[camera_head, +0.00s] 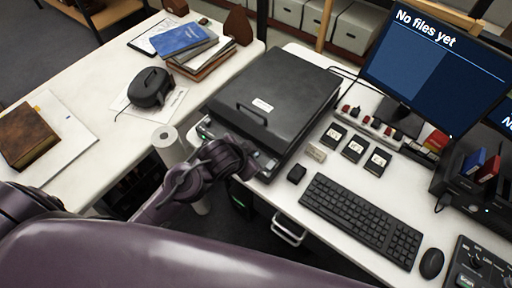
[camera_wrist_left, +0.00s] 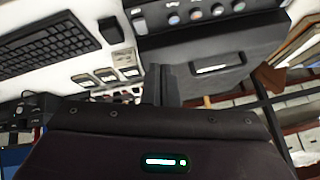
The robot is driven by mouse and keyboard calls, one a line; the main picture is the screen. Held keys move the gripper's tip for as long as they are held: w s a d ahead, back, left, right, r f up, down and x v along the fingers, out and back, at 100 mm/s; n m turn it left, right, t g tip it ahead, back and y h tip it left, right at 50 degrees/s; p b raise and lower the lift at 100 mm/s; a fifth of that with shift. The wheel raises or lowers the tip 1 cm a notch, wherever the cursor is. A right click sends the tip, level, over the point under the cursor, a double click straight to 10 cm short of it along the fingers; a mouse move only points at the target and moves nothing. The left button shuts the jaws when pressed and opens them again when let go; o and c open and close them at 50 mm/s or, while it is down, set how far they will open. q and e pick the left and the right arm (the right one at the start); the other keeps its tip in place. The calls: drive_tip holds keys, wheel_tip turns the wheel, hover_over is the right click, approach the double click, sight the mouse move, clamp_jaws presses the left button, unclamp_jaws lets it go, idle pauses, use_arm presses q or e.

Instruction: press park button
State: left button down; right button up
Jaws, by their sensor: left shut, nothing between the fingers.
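A black flatbed scanner (camera_head: 275,90) with a closed lid and a front handle stands at the left of the white desk. Its front control strip (camera_head: 204,130) is partly hidden behind my left arm in the head view. In the left wrist view several round buttons (camera_wrist_left: 195,14) show along the panel, and the lid (camera_wrist_left: 218,48) lies below them. I cannot read which button is the park button. My left gripper (camera_wrist_left: 164,84) is shut and empty, close to the scanner's front; in the head view its tips are hard to make out. I cannot tell whether it touches the panel. My right gripper is not in view.
A keyboard (camera_head: 361,219) and mouse (camera_head: 431,262) lie to the right of the scanner. Small labelled dark blocks (camera_head: 354,149) and a monitor (camera_head: 437,65) reading "No files yet" stand behind. A paper roll (camera_head: 168,146) stands left of my arm. Books (camera_head: 184,38) lie on the left table.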

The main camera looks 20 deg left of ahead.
use_arm(q)
drive_tip(key=w+d+m+t+h, duration=0.1)
drive_tip(key=w+d+m+h, duration=0.2)
drive_tip(key=w+m, duration=0.4)
drive_tip(key=a+m, duration=0.1)
drive_tip(key=w+a+f+m+g+h, duration=0.1)
drive_tip(key=a, duration=0.1)
drive_tip(key=w+a+f+m+h, duration=0.1)
drive_tip(key=a, duration=0.1)
drive_tip(key=shift+a+m, duration=0.1)
drive_tip(key=shift+m, duration=0.2)
drive_tip(key=shift+f, duration=0.1)
wheel_tip(320, 180, down, 8)
drive_tip(key=b, duration=0.6)
drive_tip(key=shift+r+b, duration=0.25)
drive_tip(key=shift+b, duration=0.1)
drive_tip(key=shift+f+b, duration=0.35)
drive_tip(key=shift+f, duration=0.2)
drive_tip(key=shift+f, duration=0.1)
idle(0.4)
drive_tip(key=shift+f, duration=0.3)
